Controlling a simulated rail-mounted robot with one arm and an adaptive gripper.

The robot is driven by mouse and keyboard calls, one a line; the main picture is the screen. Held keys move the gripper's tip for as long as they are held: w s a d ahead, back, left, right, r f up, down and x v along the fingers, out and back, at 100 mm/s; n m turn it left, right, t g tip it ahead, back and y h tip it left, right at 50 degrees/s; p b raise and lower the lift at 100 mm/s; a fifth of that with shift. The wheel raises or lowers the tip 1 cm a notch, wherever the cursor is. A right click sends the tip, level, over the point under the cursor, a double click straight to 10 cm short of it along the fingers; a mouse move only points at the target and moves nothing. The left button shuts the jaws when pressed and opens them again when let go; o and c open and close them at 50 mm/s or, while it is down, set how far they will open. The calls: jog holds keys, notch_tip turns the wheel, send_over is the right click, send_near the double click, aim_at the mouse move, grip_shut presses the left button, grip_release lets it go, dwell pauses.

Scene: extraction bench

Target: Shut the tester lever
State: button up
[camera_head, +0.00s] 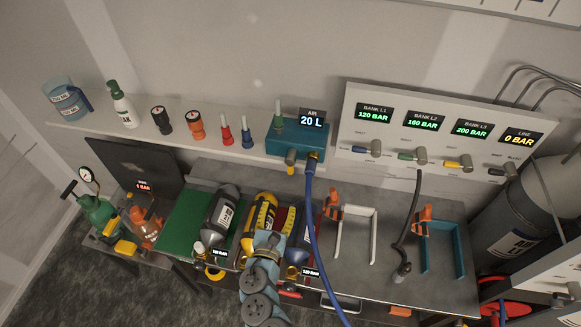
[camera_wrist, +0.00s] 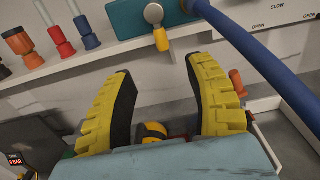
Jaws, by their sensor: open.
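The tester looks to be the teal box (camera_head: 298,142) on the wall shelf, with an "AIR 20 L" display (camera_head: 312,120); its lower part shows at the top of the wrist view (camera_wrist: 135,17). Its short yellow lever (camera_head: 290,170) hangs down from a grey round knob and shows upright in the wrist view (camera_wrist: 161,40). My gripper (camera_wrist: 160,72) has its ridged yellow fingers spread wide, with nothing between the tips. The lever lies beyond the gap, apart from both fingers. In the head view my gripper (camera_head: 270,235) is below the box, over the bench.
A blue hose (camera_head: 312,205) hangs from the tester, right of my gripper. Red and blue fittings (camera_head: 236,132) stand left on the shelf (camera_head: 185,135). Several cylinders lie on the bench below. A bank panel (camera_head: 440,130) with levers is at right.

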jog(key=p, duration=0.1)
send_near(290, 171)
jog(key=a+x, duration=0.1)
jog(key=x, duration=0.1)
jog(key=w, duration=0.1)
jog(key=w+d, duration=0.1)
jog(key=w, duration=0.1)
jog(key=shift+w+d+r, duration=0.15)
jog(key=shift+d, duration=0.15)
jog(key=shift+b+x, duration=0.8)
jog(key=shift+x, duration=2.15)
jog(key=shift+w, duration=0.1)
grip_shut()
